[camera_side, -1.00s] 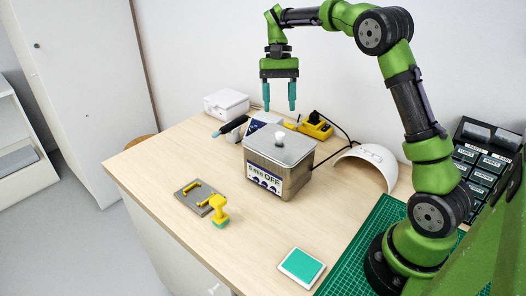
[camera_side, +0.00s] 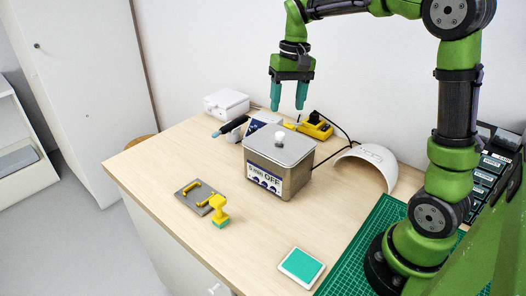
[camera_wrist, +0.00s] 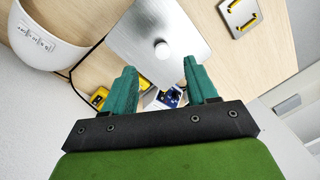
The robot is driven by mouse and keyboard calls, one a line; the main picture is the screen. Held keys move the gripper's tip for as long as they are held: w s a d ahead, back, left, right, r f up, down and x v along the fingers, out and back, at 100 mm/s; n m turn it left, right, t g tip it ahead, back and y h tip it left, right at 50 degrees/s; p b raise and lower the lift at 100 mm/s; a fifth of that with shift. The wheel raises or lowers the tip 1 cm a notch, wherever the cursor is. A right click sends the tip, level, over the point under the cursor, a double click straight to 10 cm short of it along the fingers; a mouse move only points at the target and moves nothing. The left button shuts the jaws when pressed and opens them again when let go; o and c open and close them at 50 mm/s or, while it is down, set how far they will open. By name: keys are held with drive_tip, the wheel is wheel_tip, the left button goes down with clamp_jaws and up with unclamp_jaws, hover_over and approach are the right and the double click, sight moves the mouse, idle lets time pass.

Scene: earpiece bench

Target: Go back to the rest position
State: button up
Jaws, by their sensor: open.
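My gripper (camera_side: 289,95) is open and empty, with its teal fingers pointing down. In the side view it hangs in the air above the back of the bench, over and behind the metal box (camera_side: 279,168). The box has a lid with a white knob and a printed label on its front. In the wrist view my gripper (camera_wrist: 162,92) shows its two fingers apart, with the box's lid (camera_wrist: 178,28) beyond them. Nothing is between the fingers.
A grey plate with yellow handles (camera_side: 190,205), a yellow stamp (camera_side: 219,211) and a teal pad (camera_side: 301,267) lie in front. A white curved shell (camera_side: 372,163), a yellow device (camera_side: 317,128) and a white box (camera_side: 227,103) stand behind. The left front bench is clear.

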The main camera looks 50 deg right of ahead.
drive_tip(key=s+a+r+n+t, duration=0.1)
drive_tip(key=s+a+n+t, duration=0.1)
drive_tip(key=s+a+t, duration=0.4)
drive_tip(key=s+a, duration=0.4)
drive_tip(key=s, duration=0.4)
drive_tip(key=shift+s+a+t+y, duration=0.35)
drive_tip(key=shift+t+y, duration=0.05)
idle(0.4)
